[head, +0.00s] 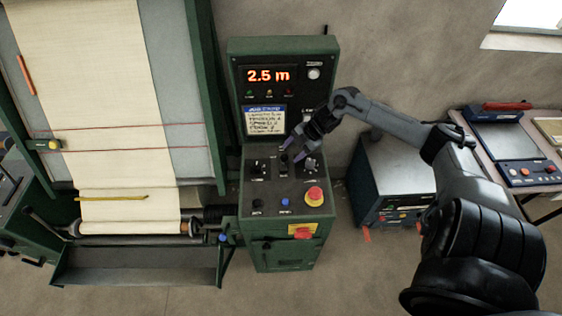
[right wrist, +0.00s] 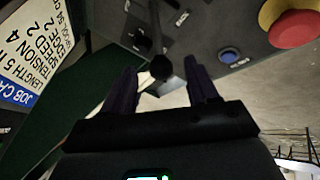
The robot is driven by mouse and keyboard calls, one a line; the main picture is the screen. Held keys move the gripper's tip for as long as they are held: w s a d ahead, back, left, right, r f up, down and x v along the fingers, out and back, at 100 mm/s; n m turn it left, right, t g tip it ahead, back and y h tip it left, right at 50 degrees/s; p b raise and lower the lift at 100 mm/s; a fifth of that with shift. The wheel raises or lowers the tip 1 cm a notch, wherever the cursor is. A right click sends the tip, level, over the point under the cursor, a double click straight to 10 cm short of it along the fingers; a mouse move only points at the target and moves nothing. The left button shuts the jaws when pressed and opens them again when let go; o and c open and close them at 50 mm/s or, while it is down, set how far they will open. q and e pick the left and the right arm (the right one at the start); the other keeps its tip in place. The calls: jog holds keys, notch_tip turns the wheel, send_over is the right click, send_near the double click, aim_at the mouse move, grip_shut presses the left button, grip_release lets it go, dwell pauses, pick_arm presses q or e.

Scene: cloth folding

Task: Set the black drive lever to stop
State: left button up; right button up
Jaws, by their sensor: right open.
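A black lever with a round knob (right wrist: 160,67) rises from the control panel in the right wrist view. It appears to be the drive lever; its label and set position cannot be read. My right gripper (right wrist: 161,72) is open, with one dark finger on each side of the knob. I cannot tell whether either finger touches it. In the head view my right gripper (head: 300,151) is over the upper part of the green control cabinet's sloping panel (head: 270,188), partly hiding the controls there. My left gripper is not in view.
A red emergency button (head: 314,195) and a blue button (head: 285,202) sit lower on the panel. The display (head: 268,75) reads 2.5 m above a job card (head: 265,120). A cloth machine (head: 130,205) stands left, a grey-blue unit (head: 390,175) right.

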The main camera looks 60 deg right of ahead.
jog(key=x, duration=0.8)
jog(key=shift+f, duration=0.1)
grip_shut()
